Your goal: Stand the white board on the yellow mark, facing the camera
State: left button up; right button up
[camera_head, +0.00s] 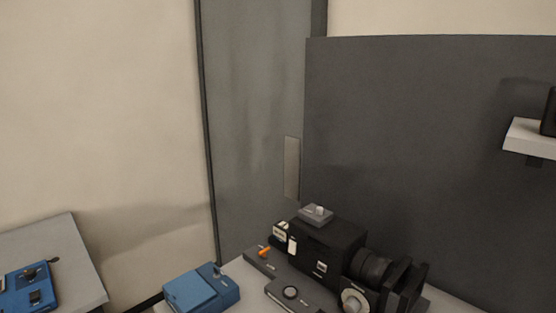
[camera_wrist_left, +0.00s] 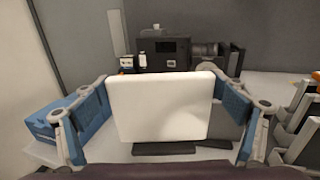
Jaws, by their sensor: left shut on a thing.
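The white board (camera_wrist_left: 160,106) fills the middle of the left wrist view, its broad face toward that camera. My left gripper (camera_wrist_left: 163,104) is shut on it, with a blue-padded finger at each side edge. The head view shows neither the board nor my left gripper. Dark flat pieces (camera_wrist_left: 165,148) show below the board's lower edge; I cannot tell whether they touch it.
A black camera (camera_head: 330,250) with a lens stands on a light table behind the board. A blue box (camera_head: 200,288) sits to its left. A grey side table (camera_head: 45,240) holds a blue device (camera_head: 28,290). A dark panel (camera_head: 430,150) with a white shelf (camera_head: 530,138) rises behind.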

pick_arm(q)
jog(key=s+a+f+n+t+y, duration=0.1)
jog(key=s+a+n+t+y, duration=0.1)
jog(key=s+a+n+y, duration=0.4)
jog(key=s+a+y, duration=0.3)
jog(key=s+a, duration=0.1)
jog(key=a, duration=0.1)
jog(key=shift+f, duration=0.3)
dwell(0.6)
